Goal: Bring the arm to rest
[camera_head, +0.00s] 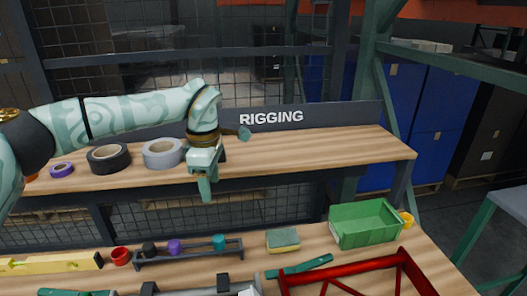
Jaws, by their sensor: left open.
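My left arm comes in from the left and stretches across in front of the upper wooden shelf. My left gripper (205,186) points down at its end, open, in front of the shelf's front edge. I see nothing held in it, and its fingers overlap in this view. It hangs above the lower bench, apart from the things there. My right gripper is not in view.
The upper shelf (310,151) holds tape rolls (163,153). The lower bench holds a small rack (190,252), a yellow level (52,263), a sponge (283,240), a green bin (364,223) and a red frame (345,270). The shelf's right half looks clear.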

